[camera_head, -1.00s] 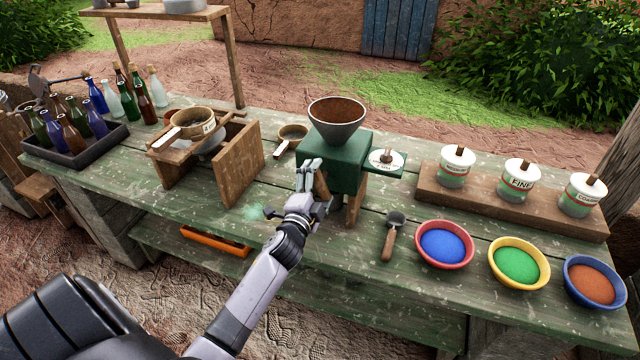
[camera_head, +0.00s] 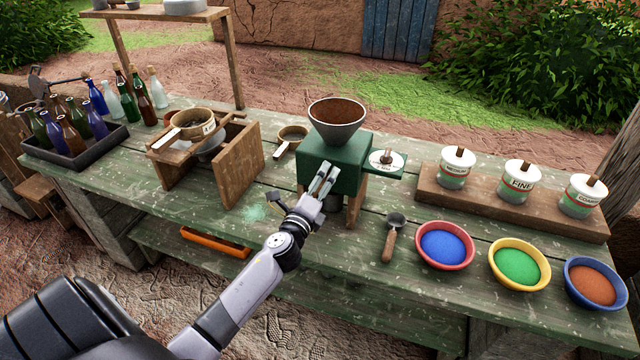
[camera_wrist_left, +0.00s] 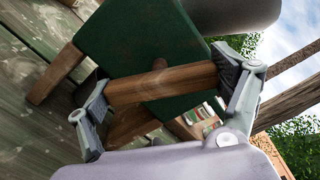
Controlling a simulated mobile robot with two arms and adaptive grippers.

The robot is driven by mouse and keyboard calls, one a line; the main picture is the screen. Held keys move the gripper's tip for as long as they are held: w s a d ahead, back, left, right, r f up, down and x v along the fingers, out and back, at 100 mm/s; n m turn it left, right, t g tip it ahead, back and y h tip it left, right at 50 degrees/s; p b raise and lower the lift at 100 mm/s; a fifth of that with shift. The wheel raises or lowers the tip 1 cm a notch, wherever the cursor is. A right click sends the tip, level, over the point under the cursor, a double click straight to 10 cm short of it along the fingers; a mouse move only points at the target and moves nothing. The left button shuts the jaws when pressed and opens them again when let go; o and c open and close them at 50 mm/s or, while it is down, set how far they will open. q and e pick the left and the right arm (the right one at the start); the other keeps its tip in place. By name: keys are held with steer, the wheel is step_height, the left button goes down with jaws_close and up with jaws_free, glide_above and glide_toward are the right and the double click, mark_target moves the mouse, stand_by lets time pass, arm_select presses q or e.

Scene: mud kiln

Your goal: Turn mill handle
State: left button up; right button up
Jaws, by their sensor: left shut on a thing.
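The mill has a green body (camera_head: 318,158) under a grey hopper (camera_head: 336,130) filled with brown grains, and stands at the middle of the bench. Its green face (camera_wrist_left: 150,45) fills much of the left wrist view. The wooden mill handle (camera_wrist_left: 165,84) lies across that face, with a small brown pivot end behind it. My left gripper (camera_head: 326,176) is at the front of the mill. In the left wrist view its two fingers (camera_wrist_left: 166,92) are shut on the handle, one pad at each end. In the head view the hand mostly hides the handle. My right gripper is not in view.
A scoop (camera_head: 391,238) lies right of the mill, beside bowls of blue (camera_head: 444,264), green and orange powder. Labelled jars (camera_head: 520,182) stand on a board behind. A wooden sieve stand (camera_head: 240,170) and a bottle tray (camera_head: 110,140) are to the left.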

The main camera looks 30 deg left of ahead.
arm_select(q)
steer(key=shift+f+m, duration=0.1)
steer(key=shift+m, duration=0.4)
steer(key=o, duration=1)
steer(key=v, duration=1.2)
steer(key=shift+d, duration=0.1)
